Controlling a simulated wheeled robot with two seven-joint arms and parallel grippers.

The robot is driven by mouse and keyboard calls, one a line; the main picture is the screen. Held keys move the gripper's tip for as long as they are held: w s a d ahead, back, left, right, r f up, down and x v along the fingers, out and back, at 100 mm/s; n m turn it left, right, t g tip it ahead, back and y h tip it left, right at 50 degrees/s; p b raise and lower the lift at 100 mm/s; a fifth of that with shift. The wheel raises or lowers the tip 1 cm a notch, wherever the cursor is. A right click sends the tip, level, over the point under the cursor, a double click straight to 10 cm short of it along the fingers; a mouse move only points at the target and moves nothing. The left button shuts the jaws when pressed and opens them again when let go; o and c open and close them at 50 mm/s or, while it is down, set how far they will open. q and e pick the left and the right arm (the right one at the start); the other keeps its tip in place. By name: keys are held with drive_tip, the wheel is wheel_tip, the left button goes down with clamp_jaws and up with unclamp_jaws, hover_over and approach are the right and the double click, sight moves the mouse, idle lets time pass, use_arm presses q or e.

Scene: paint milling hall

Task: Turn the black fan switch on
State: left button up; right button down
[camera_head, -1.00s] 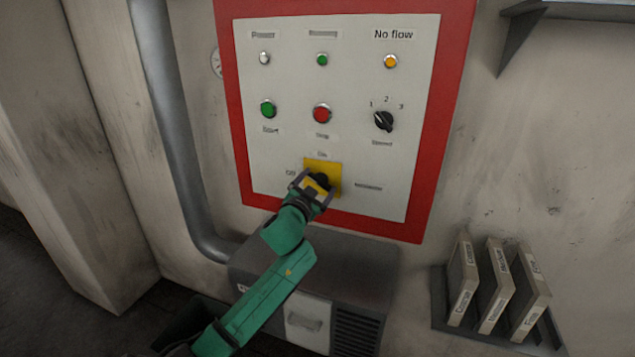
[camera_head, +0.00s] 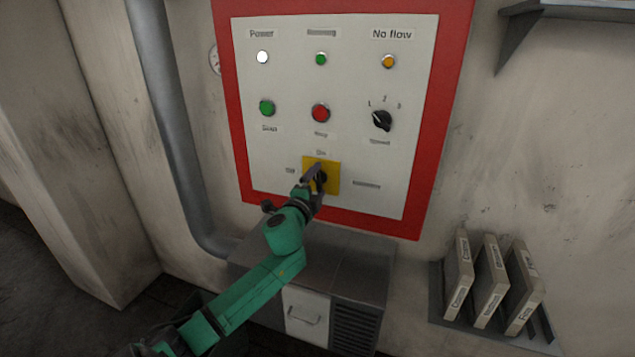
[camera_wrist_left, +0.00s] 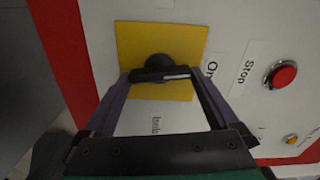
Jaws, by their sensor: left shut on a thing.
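The black fan switch (camera_head: 321,179) is a knob on a yellow plate (camera_head: 333,173) low on the control panel, with an "Off" label to its left and an "On" label above. My left gripper (camera_head: 313,180) is at the knob and shut on it, partly hiding it. In the left wrist view, the switch's black handle (camera_wrist_left: 160,74) lies between the fingertips of my left gripper (camera_wrist_left: 161,80). Its white mark points toward the "On" label. My right gripper is not in view.
The red-framed panel (camera_head: 228,100) also carries a white power lamp (camera_head: 262,57), a green button (camera_head: 267,108), a red button (camera_head: 320,112) and a speed selector (camera_head: 382,120). A grey cabinet (camera_head: 350,265) stands below. Binders (camera_head: 490,280) sit at right.

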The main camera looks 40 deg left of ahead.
use_arm(q)
drive_tip(key=shift+f+m, duration=0.15)
drive_tip(key=shift+m, duration=0.65)
drive_tip(key=o, duration=1)
drive_tip(key=shift+s, duration=0.1)
drive_tip(key=b+v, duration=0.2)
drive_tip(key=v, duration=1.2)
drive_tip(key=shift+s, duration=0.2)
drive_tip(key=shift+d, duration=0.15)
